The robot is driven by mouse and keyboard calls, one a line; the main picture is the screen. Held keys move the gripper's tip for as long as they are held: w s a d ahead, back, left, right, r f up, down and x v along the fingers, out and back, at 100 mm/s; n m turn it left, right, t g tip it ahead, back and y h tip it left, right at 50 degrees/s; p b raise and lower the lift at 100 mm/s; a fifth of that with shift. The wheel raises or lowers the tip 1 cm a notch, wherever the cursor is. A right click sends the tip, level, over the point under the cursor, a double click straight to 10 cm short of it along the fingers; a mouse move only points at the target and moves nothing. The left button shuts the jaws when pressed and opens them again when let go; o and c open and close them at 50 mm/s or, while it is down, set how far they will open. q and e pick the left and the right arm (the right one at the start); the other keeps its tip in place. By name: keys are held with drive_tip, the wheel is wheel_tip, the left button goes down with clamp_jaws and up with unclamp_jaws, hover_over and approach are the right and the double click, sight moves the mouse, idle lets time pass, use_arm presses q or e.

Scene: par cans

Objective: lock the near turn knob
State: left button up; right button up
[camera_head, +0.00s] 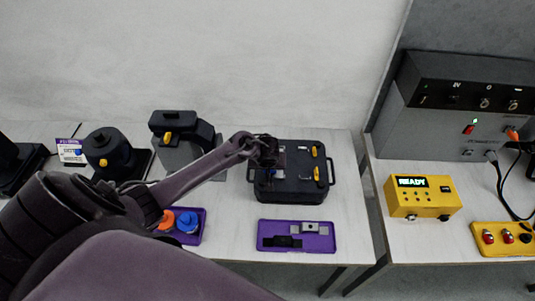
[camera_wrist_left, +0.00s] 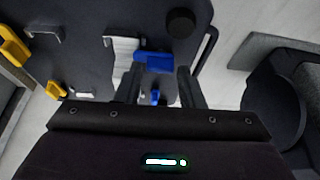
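A dark case (camera_head: 292,192) with side handles sits on the white table; its lid also fills much of the left wrist view (camera_wrist_left: 75,15). Two yellow turn pieces (camera_head: 316,173) show on its right side, and in the wrist view on the left (camera_wrist_left: 55,90). A blue turn knob (camera_wrist_left: 154,61) stands beside a pale metal plate (camera_wrist_left: 121,55). My left gripper (camera_head: 268,150) is over the case's left part; in the wrist view its fingers (camera_wrist_left: 160,80) are apart, around or just short of the blue knob. Contact is unclear. A smaller blue piece (camera_wrist_left: 155,97) shows between the fingers. My right gripper is not visible.
A purple tray (camera_head: 263,246) with small parts lies in front of the case. Another purple tray (camera_head: 200,235) holds orange and blue round pieces. Black lamp-like units (camera_head: 110,152) stand left. A yellow READY box (camera_head: 424,201) sits on the right table. A black round knob (camera_wrist_left: 181,22) is on the lid.

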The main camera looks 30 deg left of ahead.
use_arm(q)
drive_tip(key=shift+s+f, duration=0.1)
drive_tip(key=shift+s+d+r, duration=0.2)
drive_tip(key=shift+d+r, duration=0.05)
drive_tip(key=shift+r, duration=0.15)
drive_tip(key=v, duration=0.7)
drive_tip(key=shift+a, duration=0.15)
